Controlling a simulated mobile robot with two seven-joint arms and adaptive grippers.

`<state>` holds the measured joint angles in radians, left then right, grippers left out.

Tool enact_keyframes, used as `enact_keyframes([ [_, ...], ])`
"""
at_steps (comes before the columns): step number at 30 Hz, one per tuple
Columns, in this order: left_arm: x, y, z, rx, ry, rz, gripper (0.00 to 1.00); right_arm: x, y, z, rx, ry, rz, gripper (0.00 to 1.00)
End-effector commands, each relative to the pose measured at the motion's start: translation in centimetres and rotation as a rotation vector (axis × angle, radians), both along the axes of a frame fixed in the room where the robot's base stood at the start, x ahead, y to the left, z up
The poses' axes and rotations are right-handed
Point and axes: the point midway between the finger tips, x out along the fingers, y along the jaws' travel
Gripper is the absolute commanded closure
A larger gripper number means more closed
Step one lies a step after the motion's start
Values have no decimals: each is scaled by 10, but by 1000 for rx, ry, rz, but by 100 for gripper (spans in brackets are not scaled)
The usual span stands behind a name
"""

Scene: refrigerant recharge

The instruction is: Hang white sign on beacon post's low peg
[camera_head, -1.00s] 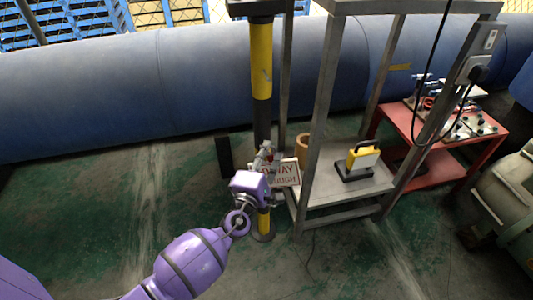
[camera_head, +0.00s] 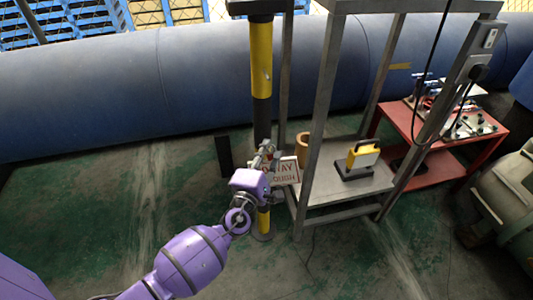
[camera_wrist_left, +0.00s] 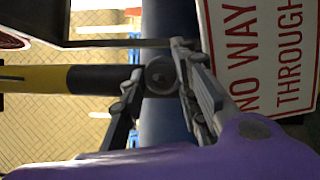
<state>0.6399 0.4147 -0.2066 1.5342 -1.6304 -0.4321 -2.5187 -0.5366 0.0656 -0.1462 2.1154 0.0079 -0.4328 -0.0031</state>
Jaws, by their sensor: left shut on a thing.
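The white sign (camera_head: 287,171) with red lettering is at the lower part of the black-and-yellow beacon post (camera_head: 261,70), partly hidden by my left gripper. My left gripper (camera_head: 266,152) is in front of the post, shut on the sign; the exact grip is hard to see. In the left wrist view, the sign (camera_wrist_left: 262,50) is turned sideways at the right, beside one finger of my gripper (camera_wrist_left: 160,95). The post (camera_wrist_left: 95,79) runs in from the left, and a dark round end shows between the fingers. I cannot make out the low peg clearly. My right gripper is not in view.
A grey metal frame (camera_head: 323,120) stands just right of the post, with a yellow-and-black device (camera_head: 361,158) on its low shelf. A brown pot (camera_head: 303,150) is behind it. A red table (camera_head: 437,170) stands further right. A large blue pipe (camera_head: 110,95) runs behind.

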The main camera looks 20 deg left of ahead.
Motion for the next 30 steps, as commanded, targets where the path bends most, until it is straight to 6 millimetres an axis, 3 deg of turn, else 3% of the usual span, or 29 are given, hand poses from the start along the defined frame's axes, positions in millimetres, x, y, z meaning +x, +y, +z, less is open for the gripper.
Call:
enact_keyframes([
  [12, 4, 3, -3, -1, 0, 0, 100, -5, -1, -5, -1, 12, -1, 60],
  [30, 7, 5, -5, 0, -1, 0, 100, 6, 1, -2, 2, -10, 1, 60],
])
